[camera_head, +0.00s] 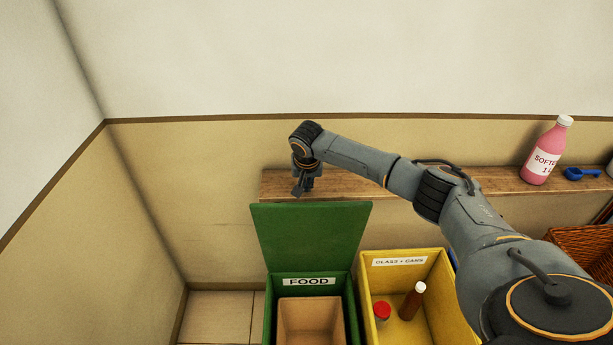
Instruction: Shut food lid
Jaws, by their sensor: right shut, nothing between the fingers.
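The green food bin (353,307) stands at the bottom middle, with a white FOOD label on its inner back wall. Its green lid (312,235) is open and stands up at the back of the bin. A tan box-shaped inner space or liner shows inside the bin. My right gripper (302,190) is above the lid's top edge, near the left end of the shelf. It points down, with its fingers shut and empty. I cannot tell whether it touches the lid. My left gripper is not in view.
A yellow GLASS + CANS bin (442,290) stands right of the food bin, holding a brown bottle (411,301) and a red-capped jar (382,313). A wooden shelf (500,181) behind carries a pink bottle (546,152) and a blue scoop (580,174). A wicker basket (585,250) is at right.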

